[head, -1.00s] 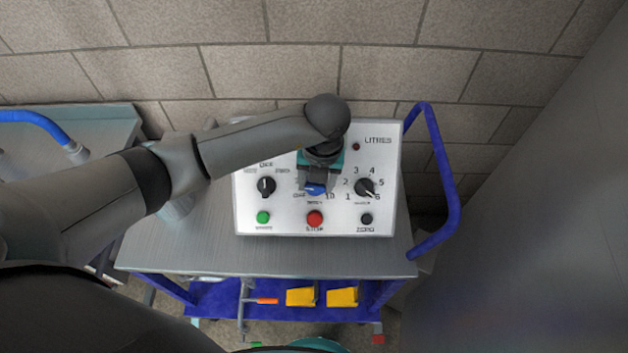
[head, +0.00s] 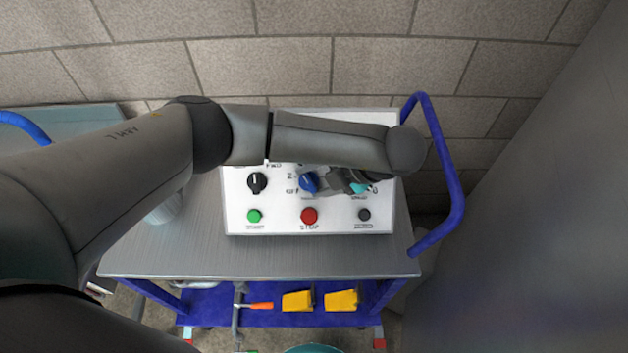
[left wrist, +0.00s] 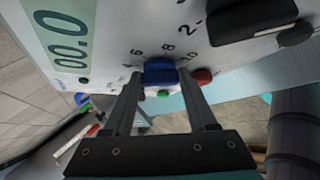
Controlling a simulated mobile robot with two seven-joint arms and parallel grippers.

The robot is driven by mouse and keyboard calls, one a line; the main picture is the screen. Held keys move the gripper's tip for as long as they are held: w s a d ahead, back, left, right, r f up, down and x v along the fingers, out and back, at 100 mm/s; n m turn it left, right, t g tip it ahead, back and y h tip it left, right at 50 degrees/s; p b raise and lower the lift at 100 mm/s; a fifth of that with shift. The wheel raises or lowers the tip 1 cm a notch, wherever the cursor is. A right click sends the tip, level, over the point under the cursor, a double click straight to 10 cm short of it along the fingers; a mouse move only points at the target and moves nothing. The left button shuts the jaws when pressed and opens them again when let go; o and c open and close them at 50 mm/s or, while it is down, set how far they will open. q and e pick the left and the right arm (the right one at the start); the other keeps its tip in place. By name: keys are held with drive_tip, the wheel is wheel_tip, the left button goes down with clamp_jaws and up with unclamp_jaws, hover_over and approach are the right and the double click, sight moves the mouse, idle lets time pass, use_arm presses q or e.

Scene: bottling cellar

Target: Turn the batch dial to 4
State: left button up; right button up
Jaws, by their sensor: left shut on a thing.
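A white control panel (head: 290,228) stands on a metal cart. Its blue dial (head: 308,182) sits mid-panel, and the left wrist view shows the blue dial (left wrist: 160,72) with 6, 8 and 10 printed near it. My left gripper (head: 322,181) comes in from the right side of the dial. In the left wrist view my left gripper (left wrist: 162,78) has a finger on each side of the dial and is shut on it. The dial's pointer and its small caption cannot be read. My right gripper is not in view.
A black dial (head: 257,182) is left of the blue one; another (left wrist: 255,18) is hidden by my arm in the head view. Green (head: 254,216), red (head: 309,216) and dark (head: 364,215) buttons line the bottom. A blue handle (head: 455,190) rises at right.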

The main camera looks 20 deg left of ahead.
use_arm(q)
drive_tip(key=shift+m+t+y, duration=0.3)
drive_tip(key=shift+m+y, duration=0.1)
drive_tip(key=shift+m, duration=0.1)
drive_tip(key=shift+b, duration=0.35)
drive_tip(key=o, duration=1.4)
drive_tip(key=shift+c, duration=0.2)
drive_tip(key=shift+f, duration=0.1)
drive_tip(key=shift+d, duration=0.1)
drive_tip(key=p+v, duration=0.3)
drive_tip(key=v, duration=1.2)
